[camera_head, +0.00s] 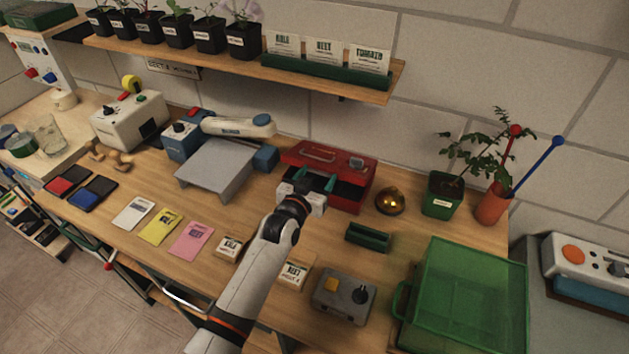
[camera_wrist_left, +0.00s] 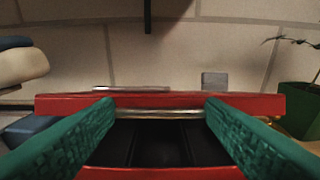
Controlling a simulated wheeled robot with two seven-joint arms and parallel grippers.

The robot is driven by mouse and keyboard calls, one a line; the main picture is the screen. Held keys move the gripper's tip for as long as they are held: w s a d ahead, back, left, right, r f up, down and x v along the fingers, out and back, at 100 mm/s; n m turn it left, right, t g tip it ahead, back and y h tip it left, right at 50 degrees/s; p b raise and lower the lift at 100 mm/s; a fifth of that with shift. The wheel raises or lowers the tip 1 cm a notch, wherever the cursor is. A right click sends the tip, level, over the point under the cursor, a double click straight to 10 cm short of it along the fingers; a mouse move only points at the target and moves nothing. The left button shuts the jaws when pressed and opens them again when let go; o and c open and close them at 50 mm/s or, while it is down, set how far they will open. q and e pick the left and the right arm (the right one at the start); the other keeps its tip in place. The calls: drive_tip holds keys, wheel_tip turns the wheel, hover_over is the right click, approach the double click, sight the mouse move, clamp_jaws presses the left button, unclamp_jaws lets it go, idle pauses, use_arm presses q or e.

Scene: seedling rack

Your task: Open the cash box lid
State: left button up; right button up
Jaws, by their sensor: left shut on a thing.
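The red cash box (camera_head: 362,178) stands at the back of the bench, below the shelf. A metal bar (camera_wrist_left: 160,112) runs along the lid's front edge. My left gripper (camera_head: 316,179) is at the front of the box, with its teal fingers at the two ends of this bar, shut on it. The exact contact at the fingertips is hard to see. My right gripper is out of view.
A brass bell (camera_head: 390,201) and a potted plant (camera_head: 442,196) stand right of the box. A grey scale (camera_head: 215,165) is to the left. A small green tray (camera_head: 368,237), a grey control box (camera_head: 343,296) and a green crate (camera_head: 470,254) are nearer. The shelf (camera_head: 340,86) overhangs behind.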

use_arm(q)
drive_tip(key=shift+w+d+r+p, duration=0.2)
drive_tip(key=shift+w+r, duration=0.25)
drive_tip(key=shift+r, duration=0.4)
drive_tip(key=shift+w+d+r+p, duration=0.1)
drive_tip(key=shift+w+r+p, duration=0.25)
drive_tip(key=shift+r, duration=0.5)
drive_tip(key=shift+w+d+r+p, duration=0.15)
drive_tip(key=shift+w+r, duration=0.4)
drive_tip(key=shift+r, duration=0.3)
drive_tip(key=o, duration=1.4)
drive_tip(key=shift+s+f, duration=0.15)
drive_tip(key=shift+f, duration=0.1)
drive_tip(key=b+v, duration=0.2)
drive_tip(key=v, duration=1)
drive_tip(key=shift+a, duration=0.1)
drive_tip(key=shift+c, duration=0.3)
